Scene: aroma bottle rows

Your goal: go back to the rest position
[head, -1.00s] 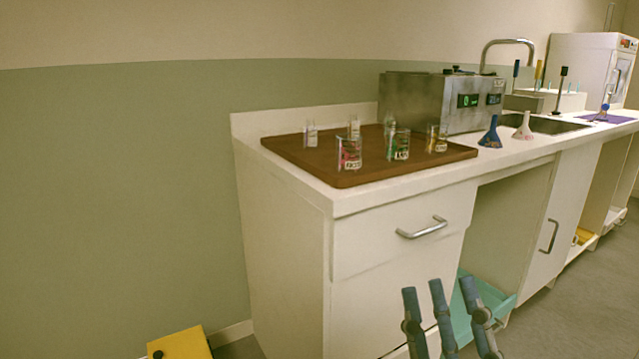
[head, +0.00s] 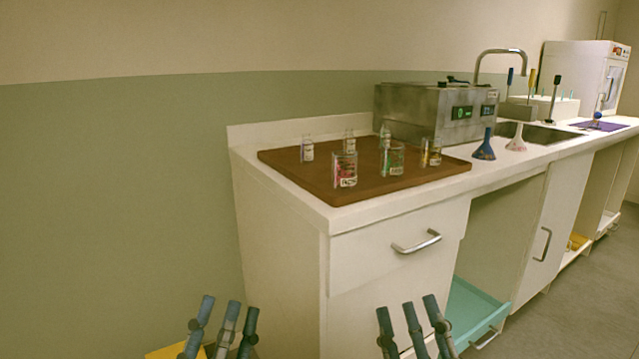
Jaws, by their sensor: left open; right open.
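My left gripper (head: 222,312) is at the bottom of the head view, left of the cabinet's front corner. Its fingers point up and are spread, with nothing between them. My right gripper (head: 408,318) is at the bottom, in front of the cabinet drawers, also open and empty. Both are below the counter top and apart from the bottles. On the counter, a brown board (head: 300,178) carries two rows of small glass bottles. The front row has a red one (head: 344,170), a green one (head: 391,160) and an amber one (head: 431,153). The back row has paler bottles, one at the left (head: 307,149).
A steel water bath (head: 420,112) stands behind the board. A blue funnel (head: 485,147) and a pale pink funnel (head: 516,141) stand to its right, near the sink (head: 540,133). A teal tray (head: 478,310) sits low under the counter. A yellow object (head: 165,352) is partly hidden at lower left.

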